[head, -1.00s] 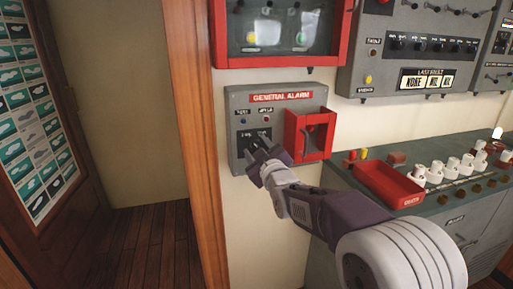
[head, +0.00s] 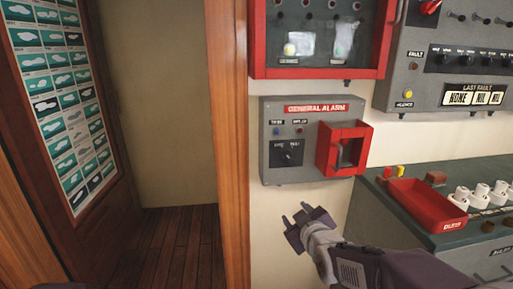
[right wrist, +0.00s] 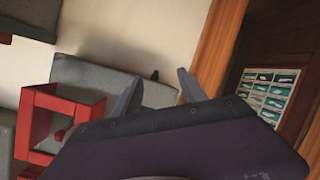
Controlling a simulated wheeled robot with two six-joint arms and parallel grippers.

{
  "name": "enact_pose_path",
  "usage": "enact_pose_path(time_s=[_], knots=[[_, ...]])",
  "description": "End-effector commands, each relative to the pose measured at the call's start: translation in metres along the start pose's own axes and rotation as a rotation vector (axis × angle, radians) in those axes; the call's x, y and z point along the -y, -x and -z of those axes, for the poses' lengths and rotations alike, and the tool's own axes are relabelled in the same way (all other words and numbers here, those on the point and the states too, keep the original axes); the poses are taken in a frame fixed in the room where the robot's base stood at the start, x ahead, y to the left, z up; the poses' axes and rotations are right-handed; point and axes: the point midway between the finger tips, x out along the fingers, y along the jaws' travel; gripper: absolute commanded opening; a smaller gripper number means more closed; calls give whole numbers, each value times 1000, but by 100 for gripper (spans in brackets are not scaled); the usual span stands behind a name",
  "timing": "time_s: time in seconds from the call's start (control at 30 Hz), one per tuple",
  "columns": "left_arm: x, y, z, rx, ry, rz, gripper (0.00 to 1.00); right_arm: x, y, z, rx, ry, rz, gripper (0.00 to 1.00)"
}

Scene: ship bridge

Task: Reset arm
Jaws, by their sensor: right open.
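My right gripper (head: 304,215) is open and empty in the head view, just below the grey general alarm box (head: 292,175) on the cream wall. It is apart from the box's switch (head: 290,152). A red guard frame (head: 322,150) stands out from the box's right side. In the right wrist view, my open right gripper (right wrist: 157,90) has nothing between its fingers; the grey alarm box (right wrist: 90,80) and red guard (right wrist: 30,125) are to its left.
A red-framed cabinet (head: 320,72) hangs above the alarm box. A grey fault panel (head: 425,88) is at upper right. A counter at lower right bears a red tray (head: 428,207) and several white fittings. A wooden post (head: 232,150) borders a doorway with open floor (head: 170,245).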

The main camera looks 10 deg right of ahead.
Motion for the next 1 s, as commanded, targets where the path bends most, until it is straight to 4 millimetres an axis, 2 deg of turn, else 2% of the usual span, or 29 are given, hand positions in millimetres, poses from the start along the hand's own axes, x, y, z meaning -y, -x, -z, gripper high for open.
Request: enact_pose_path(time_s=[0.03, 0.1, 0.2, 0.3, 0.4, 0.47, 0.5, 0.53, 0.77, 0.9, 1.0], knots=[[0, 0, 0, 0, 0, 0, 0, 24, 0, -39, 122, -50, 70, 49], [0, 0, 0, 0, 0, 0, 0, 54, 10, -87, 292, -129, 154, 49], [0, 0, 0, 0, 0, 0, 0, 88, 35, -141, 509, -235, 238, 49], [0, 0, 0, 0, 0, 0, 0, 115, 67, -183, 713, -334, 292, 49], [0, 0, 0, 0, 0, 0, 0, 136, 106, -214, 915, -432, 319, 49], [0, 0, 0, 0, 0, 0, 0, 146, 132, -228, 1046, -504, 317, 49], [0, 5, 0, 1, 0, 0, 0, 146, 144, -228, 1109, -567, 292, 49], [0, 30, 2, 2, 0, 0, 0, 134, 151, -207, 1098, -560, 294, 49], [-2, 111, 12, -1, 0, 0, 0, 93, 178, -142, 1092, -555, 296, 49], [-3, 168, 18, 0, 0, 0, 0, 64, 197, -97, 1091, -554, 297, 49], [-4, 199, 21, 0, 0, 0, 0, 48, 208, -71, 1090, -554, 297, 49]])
